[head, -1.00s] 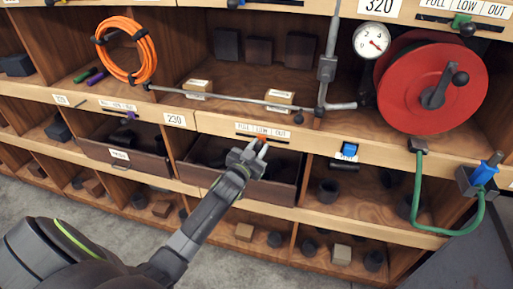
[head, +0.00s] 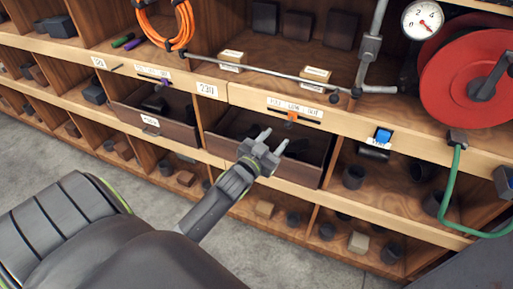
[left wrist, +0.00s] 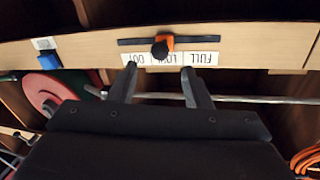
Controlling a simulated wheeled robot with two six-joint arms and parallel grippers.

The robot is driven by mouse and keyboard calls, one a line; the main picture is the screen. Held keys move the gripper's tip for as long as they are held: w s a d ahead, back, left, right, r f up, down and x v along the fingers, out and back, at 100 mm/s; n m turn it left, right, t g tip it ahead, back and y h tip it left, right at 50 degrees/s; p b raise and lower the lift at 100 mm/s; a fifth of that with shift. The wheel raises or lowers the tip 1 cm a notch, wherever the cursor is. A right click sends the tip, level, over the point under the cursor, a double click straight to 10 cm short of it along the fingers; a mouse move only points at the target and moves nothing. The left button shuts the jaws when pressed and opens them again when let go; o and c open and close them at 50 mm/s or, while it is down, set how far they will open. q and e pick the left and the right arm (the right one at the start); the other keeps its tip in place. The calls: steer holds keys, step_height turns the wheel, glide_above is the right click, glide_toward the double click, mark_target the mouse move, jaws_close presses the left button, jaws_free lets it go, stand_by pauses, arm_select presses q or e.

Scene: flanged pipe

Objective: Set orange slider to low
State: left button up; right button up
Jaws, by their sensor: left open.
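The orange slider (head: 291,117) sits in a dark slot on the wooden shelf edge, under a white label (head: 294,106) reading FULL, LOW, OUT. In the left wrist view the orange slider (left wrist: 166,41) with its black knob stands near the middle of the slot, by the word LOW on the upside-down label (left wrist: 196,58). My left gripper (head: 275,139) is open and empty, below and in front of the slider. In the left wrist view its fingertips (left wrist: 159,68) are spread on either side of the knob's line, apart from it. My right gripper is not in view.
An open drawer (head: 305,172) lies behind and under the gripper. A metal rod (head: 270,76) runs above the shelf edge. A blue switch (head: 383,135), a red reel (head: 470,85) and a green hose (head: 447,195) are to the right.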

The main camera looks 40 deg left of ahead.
arm_select(q)
steer(key=s+b, duration=0.1)
steer(key=s, duration=0.8)
steer(key=shift+d+b, duration=0.15)
steer(key=shift+b, duration=0.15)
steer(key=s+a+f+n+g, duration=0.1)
steer(key=s+f+g, duration=0.2)
steer(key=f, duration=0.8)
steer(key=s+a+f+g+y, duration=0.1)
steer(key=s+f+g, duration=0.2)
steer(key=f, duration=0.8)
steer(key=s+a+f+n+g, duration=0.1)
steer(key=s+a+f+g, duration=0.15)
steer(key=f, duration=0.85)
steer(key=s+d+f+g, duration=0.2)
steer(key=s+f, duration=0.4)
steer(key=s, duration=0.3)
steer(key=s+d+f+g, duration=0.1)
steer(key=s+f+g, duration=0.2)
steer(key=s+f, duration=0.3)
steer(key=s+d+f+g, duration=0.2)
steer(key=s+f, duration=0.5)
steer(key=s, duration=0.7)
steer(key=shift+d+g+h, duration=0.3)
steer(key=shift+d+g, duration=0.05)
steer(key=shift+g, duration=0.3)
